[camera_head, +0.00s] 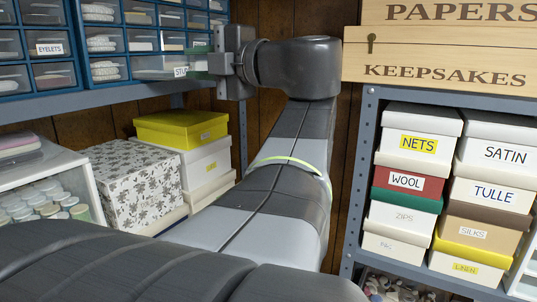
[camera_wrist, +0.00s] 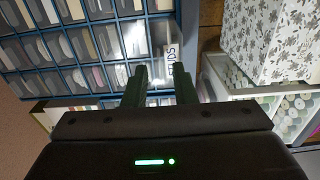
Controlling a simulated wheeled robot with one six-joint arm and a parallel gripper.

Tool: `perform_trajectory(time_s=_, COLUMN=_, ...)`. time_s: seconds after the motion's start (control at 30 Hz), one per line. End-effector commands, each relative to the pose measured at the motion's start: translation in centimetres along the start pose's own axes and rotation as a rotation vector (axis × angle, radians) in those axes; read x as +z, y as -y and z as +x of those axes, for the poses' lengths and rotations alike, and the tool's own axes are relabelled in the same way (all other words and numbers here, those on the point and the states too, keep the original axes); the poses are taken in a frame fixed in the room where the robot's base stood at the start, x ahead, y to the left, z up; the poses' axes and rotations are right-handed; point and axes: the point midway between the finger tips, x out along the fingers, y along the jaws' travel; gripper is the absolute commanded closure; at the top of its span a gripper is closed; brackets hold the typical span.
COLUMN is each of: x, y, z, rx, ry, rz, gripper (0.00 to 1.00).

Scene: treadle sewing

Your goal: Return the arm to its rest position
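My arm reaches up across the head view, with my gripper (camera_head: 196,62) at its far end, pointing left at the drawer cabinet. In the wrist view my gripper (camera_wrist: 159,72) has two dark green fingers standing apart, with a visible gap and nothing seen gripped between them. The clear drawer labelled with studs (camera_head: 160,67) lies just beyond the fingertips. It also shows in the wrist view (camera_wrist: 152,36), its label near the right fingertip. I cannot tell whether a finger touches it.
The blue drawer cabinet (camera_head: 77,42) stands on a grey shelf at upper left. A floral box (camera_head: 130,185) and a yellow-lidded box (camera_head: 181,127) stand below. Labelled boxes (camera_head: 410,183) fill the right shelf, under a wooden keepsakes crate (camera_head: 440,58). Wood panelling lies behind my arm.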

Motion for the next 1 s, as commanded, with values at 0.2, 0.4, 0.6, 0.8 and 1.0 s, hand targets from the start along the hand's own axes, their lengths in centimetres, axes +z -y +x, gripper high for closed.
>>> perform_trajectory(time_s=0.2, x=0.0, y=0.0, z=-0.1, rx=0.000, ry=0.000, rz=0.000, gripper=0.75)
perform_trajectory(time_s=0.4, x=0.0, y=0.1, z=-0.7, rx=0.000, ry=0.002, rz=-0.001, gripper=0.75)
perform_trajectory(time_s=0.6, x=0.0, y=0.1, z=-2.2, rx=0.000, ry=0.003, rz=-0.001, gripper=0.75)
perform_trajectory(time_s=0.8, x=0.1, y=0.1, z=-4.2, rx=0.000, ry=0.005, rz=-0.001, gripper=0.75)
perform_trajectory(time_s=1.0, x=0.1, y=0.1, z=-6.2, rx=-0.001, ry=0.004, rz=-0.001, gripper=0.75)
